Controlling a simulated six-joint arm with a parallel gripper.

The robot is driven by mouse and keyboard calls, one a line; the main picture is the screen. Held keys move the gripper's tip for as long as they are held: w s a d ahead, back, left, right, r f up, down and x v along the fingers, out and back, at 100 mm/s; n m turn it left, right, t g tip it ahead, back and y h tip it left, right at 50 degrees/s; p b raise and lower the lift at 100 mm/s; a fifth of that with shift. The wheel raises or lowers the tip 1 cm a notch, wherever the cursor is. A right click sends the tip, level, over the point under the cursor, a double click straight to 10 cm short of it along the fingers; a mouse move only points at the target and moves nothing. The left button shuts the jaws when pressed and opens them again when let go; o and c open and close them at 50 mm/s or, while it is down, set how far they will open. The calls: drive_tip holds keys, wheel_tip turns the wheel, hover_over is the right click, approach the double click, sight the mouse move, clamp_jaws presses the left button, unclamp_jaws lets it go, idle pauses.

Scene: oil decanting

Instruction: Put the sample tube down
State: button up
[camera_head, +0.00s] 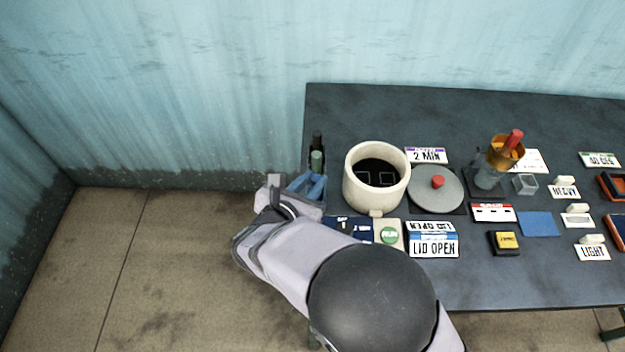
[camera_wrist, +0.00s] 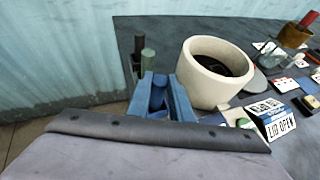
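A grey-green tube (camera_wrist: 148,66) and a darker tube (camera_wrist: 139,46) stand upright at the table's left end in the wrist view. In the head view, the green tube (camera_head: 316,160) and the dark tube (camera_head: 317,140) show left of the white pot. I cannot tell for certain which is the sample tube. My gripper (camera_head: 307,184) is at the table's left edge, its blue fingers apart and pointing toward the tubes. In the wrist view, the fingers (camera_wrist: 164,88) show just in front of the green tube. Its lower part is hidden. A darker blue shape between the fingers is unclear.
The white pot (camera_head: 360,188) stands close right of my gripper, with its grey lid (camera_head: 424,194) beside it. Cards, blocks and a glass with an amber cup (camera_head: 507,153) crowd the right side. The table's back strip is clear.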

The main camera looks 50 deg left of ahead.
drive_tip(key=o, duration=0.4)
drive_tip(key=shift+r+p, duration=0.2)
drive_tip(key=shift+p, duration=0.1)
drive_tip(key=shift+s, duration=0.25)
drive_tip(key=b+v, duration=0.3)
drive_tip(key=v, duration=0.8)
drive_tip(key=shift+s+d+r, duration=0.15)
drive_tip(key=shift+s, duration=0.05)
